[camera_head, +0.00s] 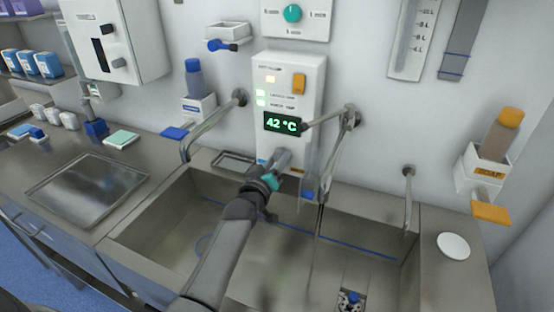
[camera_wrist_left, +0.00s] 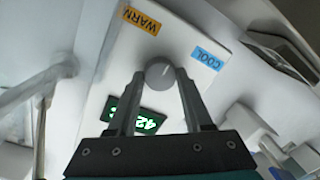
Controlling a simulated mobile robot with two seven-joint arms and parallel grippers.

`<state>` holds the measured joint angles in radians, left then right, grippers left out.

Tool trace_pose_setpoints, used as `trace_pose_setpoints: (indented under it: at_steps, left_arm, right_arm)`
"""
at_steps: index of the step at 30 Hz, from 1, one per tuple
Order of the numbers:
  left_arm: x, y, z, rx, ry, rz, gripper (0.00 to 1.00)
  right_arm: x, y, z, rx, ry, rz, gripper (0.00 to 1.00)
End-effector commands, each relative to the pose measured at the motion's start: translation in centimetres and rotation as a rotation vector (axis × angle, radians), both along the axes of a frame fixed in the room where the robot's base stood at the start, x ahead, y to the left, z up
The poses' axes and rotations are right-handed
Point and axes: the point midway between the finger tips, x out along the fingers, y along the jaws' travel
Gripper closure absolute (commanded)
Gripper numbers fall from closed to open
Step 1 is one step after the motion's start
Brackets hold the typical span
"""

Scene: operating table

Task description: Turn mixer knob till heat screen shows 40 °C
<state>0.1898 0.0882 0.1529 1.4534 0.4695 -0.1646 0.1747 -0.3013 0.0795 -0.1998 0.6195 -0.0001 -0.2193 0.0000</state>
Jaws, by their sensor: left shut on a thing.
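The heat screen (camera_head: 282,124) on the white wall panel (camera_head: 292,80) reads 42 °C in green. It also shows, tilted and partly covered, in the left wrist view (camera_wrist_left: 148,122). The round grey mixer knob (camera_wrist_left: 160,73) has a pale pointer line and sits between an orange WARM label (camera_wrist_left: 141,20) and a blue COOL label (camera_wrist_left: 209,58). My left gripper (camera_head: 281,157) is at the panel's lower part, below the screen. Its two fingers (camera_wrist_left: 161,78) are shut on the knob, one on each side. The gripper hides the knob in the head view. My right gripper is not in view.
A steel sink (camera_head: 160,220) lies below the panel. Metal spouts stand left (camera_head: 210,125) and right (camera_head: 340,150) of the panel, the right one close to my left gripper. A soap dispenser (camera_head: 490,160) hangs at the right. The counter at the left holds several small items.

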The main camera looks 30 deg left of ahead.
Motion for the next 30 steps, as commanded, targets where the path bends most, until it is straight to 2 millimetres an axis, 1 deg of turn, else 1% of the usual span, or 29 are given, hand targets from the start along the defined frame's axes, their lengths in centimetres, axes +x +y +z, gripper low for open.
trace_pose_setpoints:
  at_steps: [11,12,19,26,30]
  left_arm:
    - [0.0,0.03,0.01,-0.002,0.0,0.0,1.0]
    - [0.01,0.03,0.0,-0.002,0.0,0.0,0.45]
    - [0.01,0.02,0.01,-0.002,0.0,0.0,0.2]
    - [-0.02,0.0,0.01,-0.002,0.0,0.0,0.2]
    - [-0.56,-0.07,0.04,-0.002,0.001,0.0,0.2]
  right_arm:
    - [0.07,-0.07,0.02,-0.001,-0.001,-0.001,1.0]
    - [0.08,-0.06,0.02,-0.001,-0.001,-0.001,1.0]
    - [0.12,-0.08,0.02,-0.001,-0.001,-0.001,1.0]
    - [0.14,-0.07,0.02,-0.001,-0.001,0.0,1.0]
    - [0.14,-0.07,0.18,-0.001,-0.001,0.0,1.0]
